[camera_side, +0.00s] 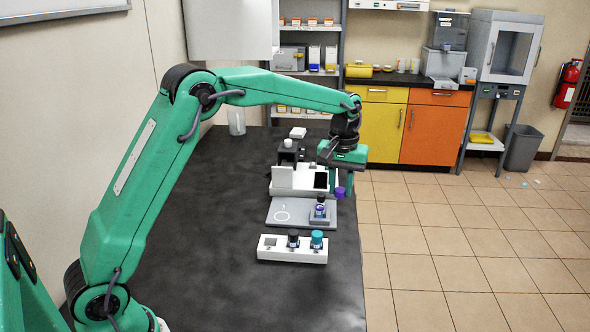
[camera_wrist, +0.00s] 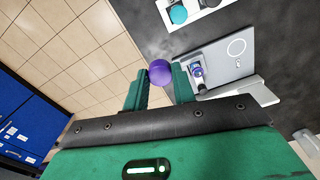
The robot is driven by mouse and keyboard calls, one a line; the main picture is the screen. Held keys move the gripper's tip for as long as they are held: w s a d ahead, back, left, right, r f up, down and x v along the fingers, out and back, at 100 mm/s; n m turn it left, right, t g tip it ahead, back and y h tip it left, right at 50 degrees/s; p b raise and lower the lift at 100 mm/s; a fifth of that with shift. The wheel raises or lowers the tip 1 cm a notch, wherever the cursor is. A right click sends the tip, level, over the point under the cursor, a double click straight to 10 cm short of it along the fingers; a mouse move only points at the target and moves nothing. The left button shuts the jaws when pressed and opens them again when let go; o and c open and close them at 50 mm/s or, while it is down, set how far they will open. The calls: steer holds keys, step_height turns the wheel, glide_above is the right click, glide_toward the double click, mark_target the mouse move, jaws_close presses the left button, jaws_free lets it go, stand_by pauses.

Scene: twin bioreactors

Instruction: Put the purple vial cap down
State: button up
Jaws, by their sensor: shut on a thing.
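The purple vial cap (camera_side: 340,191) is between the fingertips of my gripper (camera_side: 341,181). In the wrist view the cap (camera_wrist: 161,73) shows at the ends of the two green fingers of my gripper (camera_wrist: 158,84), which are shut on it. In the side view the cap appears at the table's right edge; its height above the table is hard to tell. An open-looking vial with purple contents (camera_side: 320,211) stands upright on the right of a grey plate (camera_side: 285,204), in front of my gripper. The vial also shows in the wrist view (camera_wrist: 197,72), right of the fingers.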

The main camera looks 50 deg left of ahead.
stand_by(0.3)
steer(key=s+a+f+n, duration=0.3)
steer(key=s+a+f, duration=0.25)
steer(key=a, duration=0.25)
glide_above(282, 216)
step_height(282, 216, down, 6)
stand_by(0.6)
steer(key=shift+s+f, duration=0.1)
steer(key=shift+f, duration=0.05)
steer(key=shift+d+f, duration=0.1)
steer(key=shift+f, duration=1.8)
steer(key=shift+f, duration=0.1)
steer(key=o, duration=0.9)
steer(key=shift+o, duration=0.2)
